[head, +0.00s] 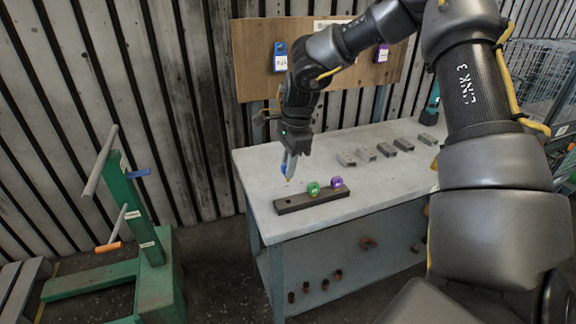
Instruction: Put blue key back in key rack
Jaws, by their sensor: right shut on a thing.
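My right gripper (289,166) points down above the left part of the grey workbench top. It is shut on the blue key (284,169), of which only a small blue part shows between and beside the fingers. The key rack (300,203) is a dark bar lying near the bench's front left edge, just below the gripper in the picture. A green key (314,189) and a purple key (337,182) stand in its middle and right part. The rack's left part is bare, with a small dark hole. My left gripper is not in view.
Several grey blocks (366,154) lie in a row farther back on the workbench (262,166). A green stand with levers (135,210) is at the left.

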